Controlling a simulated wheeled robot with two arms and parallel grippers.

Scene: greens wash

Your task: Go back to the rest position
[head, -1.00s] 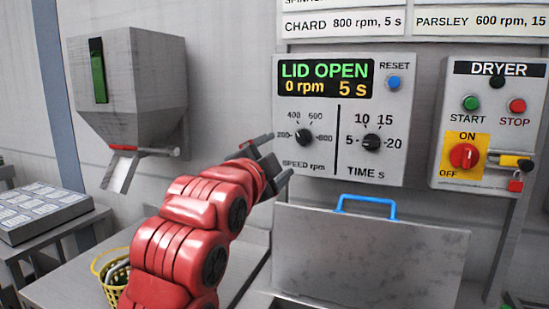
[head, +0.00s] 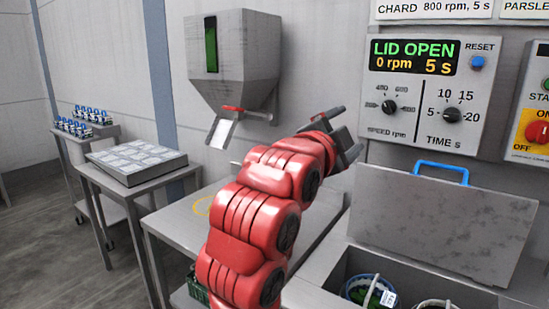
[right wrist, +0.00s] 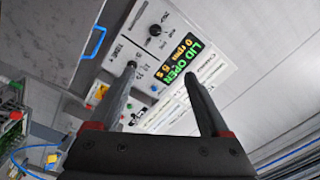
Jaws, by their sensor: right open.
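My right gripper (head: 348,133) is open and empty in the head view, at the end of my red arm. It is raised in front of the wall, just left of the control panel (head: 383,130). In the right wrist view its two fingers (right wrist: 161,76) stand apart with nothing between them. The panel also shows there (right wrist: 150,47), upside down, and its display reads LID OPEN, 0 rpm, 5 s. My left gripper is in neither view.
The spinner's grey lid (head: 440,220) with a blue handle stands open. Baskets sit inside, one blue-rimmed (head: 365,290). A grey hopper (head: 240,75) hangs on the wall. A side table holds a grey tray (head: 130,180). Floor at left is clear.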

